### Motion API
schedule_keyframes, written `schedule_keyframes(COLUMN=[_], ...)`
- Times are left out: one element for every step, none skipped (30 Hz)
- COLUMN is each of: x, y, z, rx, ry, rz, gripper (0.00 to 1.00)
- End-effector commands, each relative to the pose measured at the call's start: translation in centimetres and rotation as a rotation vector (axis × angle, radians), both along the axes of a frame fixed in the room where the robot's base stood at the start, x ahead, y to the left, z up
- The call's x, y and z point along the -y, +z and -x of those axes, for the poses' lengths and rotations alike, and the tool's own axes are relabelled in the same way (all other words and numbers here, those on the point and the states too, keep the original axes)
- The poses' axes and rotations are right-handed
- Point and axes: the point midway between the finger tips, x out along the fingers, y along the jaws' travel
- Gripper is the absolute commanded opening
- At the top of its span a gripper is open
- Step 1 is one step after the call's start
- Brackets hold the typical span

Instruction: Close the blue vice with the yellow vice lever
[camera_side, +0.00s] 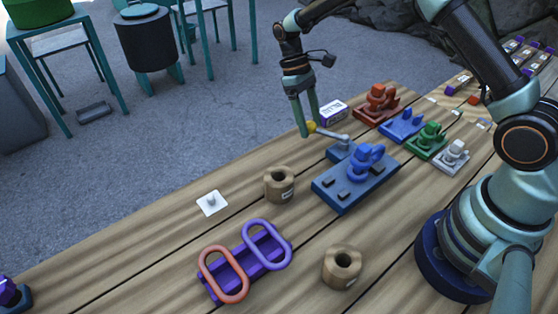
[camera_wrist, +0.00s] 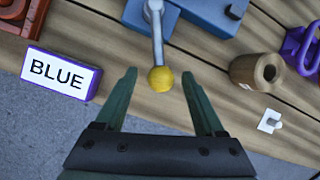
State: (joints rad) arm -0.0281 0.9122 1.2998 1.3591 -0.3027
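The blue vice (camera_side: 330,190) sits on the wooden table, with a ring-shaped blue piece (camera_side: 366,163) on its base. It shows partly at the top of the wrist view (camera_wrist: 205,14). A grey metal lever (camera_side: 330,133) reaches from the vice's far end toward the table edge and ends in a yellow ball (camera_side: 312,127). In the wrist view the yellow ball (camera_wrist: 161,80) lies between my fingertips. My gripper (camera_wrist: 159,74) is open, with a gap on both sides of the ball. In the side view my gripper (camera_side: 308,122) points down at the ball.
A white block labelled BLUE (camera_wrist: 60,73) lies left of my fingers in the wrist view. Red (camera_side: 378,104), green (camera_side: 428,138) and white (camera_side: 453,155) fixtures stand beyond the vice. Wooden cylinders (camera_side: 278,184) and a purple holder with loops (camera_side: 255,262) stand in front.

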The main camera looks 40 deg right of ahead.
Motion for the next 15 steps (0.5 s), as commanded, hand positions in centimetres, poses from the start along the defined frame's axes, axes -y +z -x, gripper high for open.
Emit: schedule_keyframes(x=[0.0, 0.0, 0.0, 0.0, 0.0, -0.1, -0.1, -0.1, -0.1, -0.1, -0.1, -0.1, -0.1, -0.1, -0.1], y=[0.0, 0.0, 0.2, 0.3, 0.5, 0.9, 1.2, 1.6, 2.3, 2.8, 3.3, 4.2, 4.8, 5.3, 6.1], z=[0.0, 0.0, -0.1, -0.2, -0.3, -0.5, -0.6, -0.9, -1.1, -1.4, -1.7, -2.0, -2.3, -2.6, -2.9], rx=[0.000, 0.001, 0.001, 0.002, 0.003, 0.003, 0.003, 0.005, 0.005, 0.006, 0.005, 0.006, 0.007, 0.006, 0.006], ry=[0.000, 0.001, 0.001, 0.001, 0.001, 0.001, 0.001, 0.001, 0.001, 0.001, 0.001, 0.000, 0.000, 0.000, 0.000], rz=[0.000, -0.001, 0.000, 0.000, 0.000, 0.000, 0.000, 0.000, 0.000, 0.000, 0.000, 0.000, 0.000, 0.000, 0.000], gripper=[0.71, 0.71, 0.71, 0.71, 0.71, 0.71, 0.71, 0.71, 0.71, 0.71, 0.71, 0.71, 0.71, 0.71, 0.71])
